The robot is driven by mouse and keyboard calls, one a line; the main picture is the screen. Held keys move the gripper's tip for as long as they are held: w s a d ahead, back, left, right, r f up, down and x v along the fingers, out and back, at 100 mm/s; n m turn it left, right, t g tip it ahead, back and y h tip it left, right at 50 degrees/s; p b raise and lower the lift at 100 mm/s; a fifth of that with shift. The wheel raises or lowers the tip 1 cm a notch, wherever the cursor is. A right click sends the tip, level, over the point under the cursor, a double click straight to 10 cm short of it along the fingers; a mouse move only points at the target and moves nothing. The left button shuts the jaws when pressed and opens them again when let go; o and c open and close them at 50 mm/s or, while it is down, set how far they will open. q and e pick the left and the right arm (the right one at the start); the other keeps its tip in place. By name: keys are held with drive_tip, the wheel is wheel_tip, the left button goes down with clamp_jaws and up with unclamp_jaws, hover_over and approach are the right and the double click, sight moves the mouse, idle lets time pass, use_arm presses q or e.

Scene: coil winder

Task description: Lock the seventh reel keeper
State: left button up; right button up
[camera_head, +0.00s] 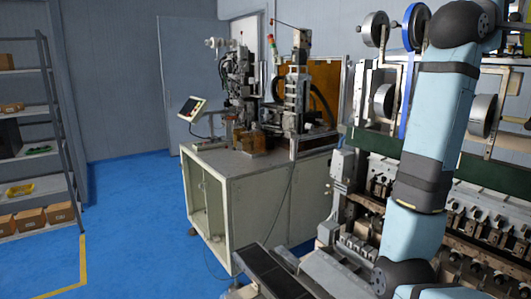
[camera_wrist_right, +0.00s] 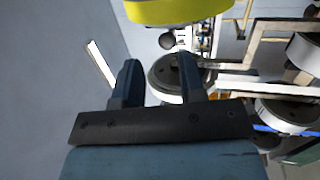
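My right gripper (camera_wrist_right: 158,62) shows in the right wrist view with its two dark fingers apart and nothing held between them. A grey round reel (camera_wrist_right: 163,76) lies behind and partly between the fingers, overlapped by the right finger. A small dark round knob (camera_wrist_right: 168,41) is just beyond the fingertips; I cannot tell whether it is a reel keeper. A yellow reel (camera_wrist_right: 180,10) crosses the top of this view. In the head view my right arm rises past the reel rack, and its gripper is out of frame. The seventh keeper cannot be singled out. My left gripper is not in view.
The rack carries a blue reel (camera_head: 415,26) and grey reels (camera_head: 375,29) (camera_head: 384,103) near my arm. Metal frame bars (camera_wrist_right: 240,75) and white reels (camera_wrist_right: 282,113) are right of the gripper. A machine bench (camera_head: 255,190) stands mid-view; blue floor (camera_head: 125,205) is open at left.

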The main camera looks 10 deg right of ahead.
drive_tip(key=a, duration=0.2)
drive_tip(key=s+a+b, duration=0.1)
drive_tip(key=a, duration=0.1)
drive_tip(key=shift+a, duration=0.15)
idle(0.4)
